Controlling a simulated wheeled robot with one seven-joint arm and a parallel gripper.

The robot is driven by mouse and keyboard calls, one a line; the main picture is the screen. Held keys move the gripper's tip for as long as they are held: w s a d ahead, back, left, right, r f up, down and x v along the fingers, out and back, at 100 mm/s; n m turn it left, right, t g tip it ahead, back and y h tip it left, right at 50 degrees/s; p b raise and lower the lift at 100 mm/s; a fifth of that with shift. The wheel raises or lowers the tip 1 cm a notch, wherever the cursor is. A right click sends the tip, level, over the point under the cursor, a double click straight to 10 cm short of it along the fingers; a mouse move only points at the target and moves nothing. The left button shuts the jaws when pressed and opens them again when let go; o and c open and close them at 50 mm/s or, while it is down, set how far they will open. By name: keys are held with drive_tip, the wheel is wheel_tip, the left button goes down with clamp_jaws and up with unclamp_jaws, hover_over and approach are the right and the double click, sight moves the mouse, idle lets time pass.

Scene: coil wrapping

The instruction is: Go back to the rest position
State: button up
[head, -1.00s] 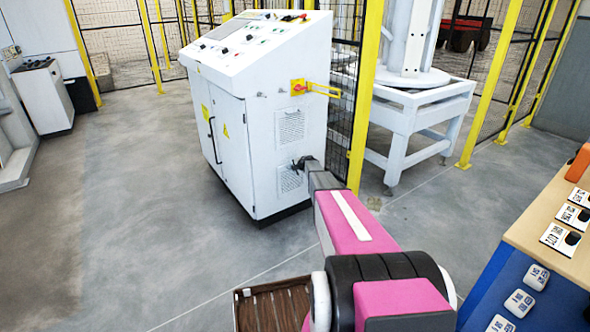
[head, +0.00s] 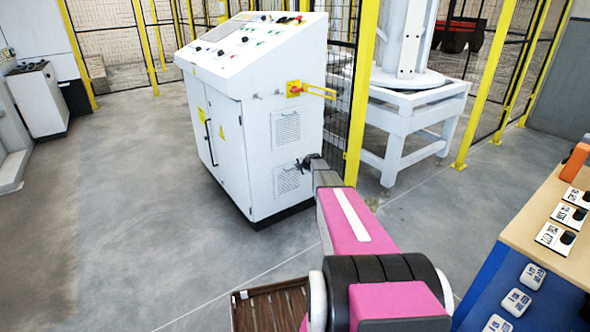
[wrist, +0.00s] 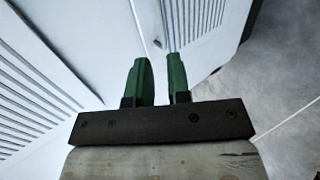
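My arm reaches forward in the head view, toward the side of a white control cabinet (head: 240,130). My gripper (head: 308,161) shows small and dark in front of the cabinet's lower vent panel. In the wrist view, my gripper (wrist: 159,75) has two green fingers with a clear gap between them. I see nothing held there. White panels with vent slots (wrist: 45,75) stand behind the fingers. I cannot tell how far the fingertips are from the cabinet.
A yellow-posted mesh fence (head: 365,90) and a white machine stand (head: 400,115) are behind the cabinet. A table (head: 545,235) with labelled items is at right. A brown slatted tray (head: 268,308) is at the bottom. Grey floor (head: 120,210) at left is clear.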

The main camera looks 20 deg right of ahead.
drive_tip(key=shift+s+d+r, duration=0.15)
drive_tip(key=shift+s+r, duration=0.1)
drive_tip(key=shift+s, duration=0.15)
drive_tip(key=s+a+r+m+t+h, duration=0.1)
drive_tip(key=s+a+r+m+h, duration=0.1)
drive_tip(key=s+r+m+h, duration=0.55)
drive_tip(key=s+a+r+m+t+h, duration=0.15)
drive_tip(key=s+r+m, duration=0.25)
drive_tip(key=s+m, duration=0.5)
drive_tip(key=s+a+m+g+y, duration=0.1)
drive_tip(key=s+a+g, duration=0.3)
drive_tip(key=s, duration=0.8)
drive_tip(key=s+a+f+m+g+y, duration=0.1)
drive_tip(key=s+a, duration=0.5)
drive_tip(key=s, duration=0.6)
drive_tip(key=s+a+f+m+g+y, duration=0.1)
drive_tip(key=s+a+m+g+y, duration=0.2)
drive_tip(key=s+g, duration=0.4)
drive_tip(key=s+a+m, duration=0.1)
drive_tip(key=s+a, duration=0.1)
drive_tip(key=s, duration=0.2)
drive_tip(key=shift+s+f, duration=0.25)
drive_tip(key=shift+s, duration=0.15)
drive_tip(key=shift+a+g, duration=0.1)
drive_tip(key=shift+g, duration=0.15)
